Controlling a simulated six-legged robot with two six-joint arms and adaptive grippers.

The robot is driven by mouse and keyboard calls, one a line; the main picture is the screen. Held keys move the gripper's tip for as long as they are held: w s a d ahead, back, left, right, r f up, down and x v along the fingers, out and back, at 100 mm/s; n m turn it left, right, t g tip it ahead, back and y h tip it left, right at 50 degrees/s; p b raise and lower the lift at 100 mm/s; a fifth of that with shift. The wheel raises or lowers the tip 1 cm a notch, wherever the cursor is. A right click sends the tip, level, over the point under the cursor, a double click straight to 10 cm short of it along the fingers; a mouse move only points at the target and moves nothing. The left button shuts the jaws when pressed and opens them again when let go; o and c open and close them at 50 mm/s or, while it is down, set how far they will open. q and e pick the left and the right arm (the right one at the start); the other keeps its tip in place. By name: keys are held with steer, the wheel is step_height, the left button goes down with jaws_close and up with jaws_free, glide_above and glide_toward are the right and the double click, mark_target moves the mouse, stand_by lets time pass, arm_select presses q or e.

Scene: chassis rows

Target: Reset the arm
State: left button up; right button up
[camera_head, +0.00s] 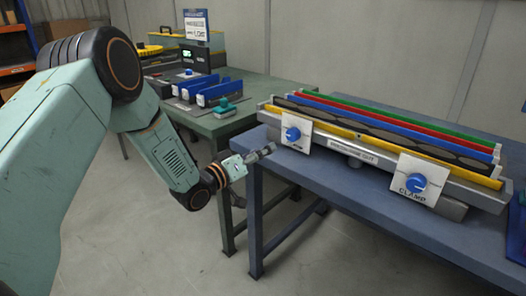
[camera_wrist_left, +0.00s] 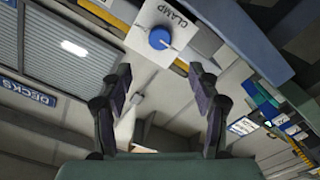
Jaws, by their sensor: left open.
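My left arm (camera_head: 168,152) comes in from the left in the head view. Its gripper (camera_head: 262,153) is just off the front left corner of the blue table, near the left end of the long fixture (camera_head: 350,158). In the left wrist view the gripper (camera_wrist_left: 160,100) is open, with its two fingers apart and nothing between them. A white plate marked CLAMP with a blue knob (camera_wrist_left: 159,38) shows beyond the fingertips, apart from them. My right gripper is in neither view.
The fixture stands on the blue table (camera_head: 385,226) and has a left knob (camera_head: 292,134) and a right CLAMP knob (camera_head: 416,182). A green table (camera_head: 262,95) behind holds blue holders (camera_head: 203,91) and a teal block (camera_head: 224,107). The floor in front is clear.

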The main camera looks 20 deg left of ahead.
arm_select(q)
steer(key=s+d+f+m+g+y, duration=0.15)
steer(key=s+f+g, duration=0.25)
steer(key=s+f, duration=0.55)
steer(key=s+d+f+n+g+y, duration=0.1)
steer(key=s+f+g+y, duration=0.25)
steer(key=s+f, duration=0.55)
steer(key=s+f+g, duration=0.2)
steer(key=s+g, duration=0.1)
steer(key=s, duration=0.6)
steer(key=s+d+f+m+g, duration=0.1)
steer(key=s+f+g, duration=0.2)
steer(key=s, duration=0.7)
steer(key=s+d+f+m+g+y, duration=0.1)
steer(key=s+f+g, duration=0.2)
steer(key=s, duration=0.6)
steer(key=shift+s+f, duration=0.25)
steer(key=shift+s, duration=0.1)
steer(key=shift+w+d+r+g, duration=0.1)
steer(key=shift+g, duration=0.15)
